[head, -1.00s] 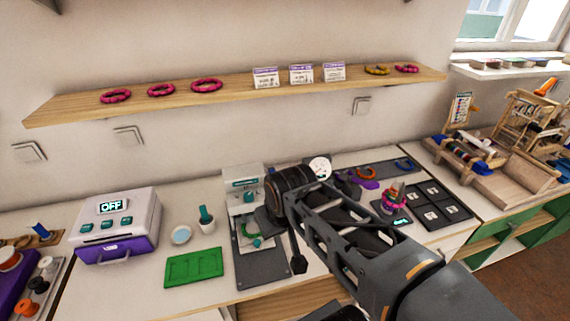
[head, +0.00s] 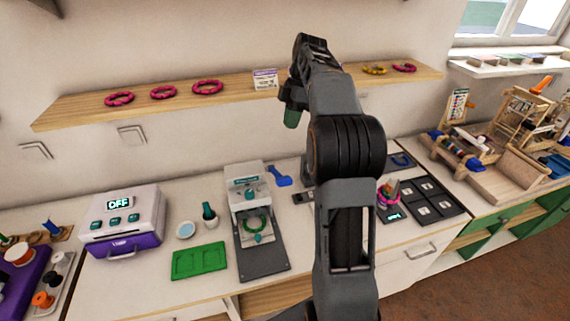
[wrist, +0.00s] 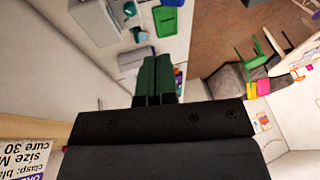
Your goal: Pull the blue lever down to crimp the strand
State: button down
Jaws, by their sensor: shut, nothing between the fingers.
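The blue lever (head: 280,177) sticks out from the right side of the white and grey press (head: 244,181), with its blue handle tilted.
A shelf (head: 75,115) with rings and a card (head: 265,79) is behind my arm. A dark sectioned tray (head: 424,195) lies to the right.

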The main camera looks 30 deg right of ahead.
jog(key=shift+f, duration=0.1)
dwell(0.3)
send_near(282, 177)
jog(key=x, duration=0.5)
jog(key=shift+w+a+f+p, duration=0.1)
jog(key=shift+w+f+p, duration=0.05)
jog(key=shift+w+p, duration=0.25)
jog(key=shift+s+f, duration=0.35)
jog(key=shift+f, duration=0.25)
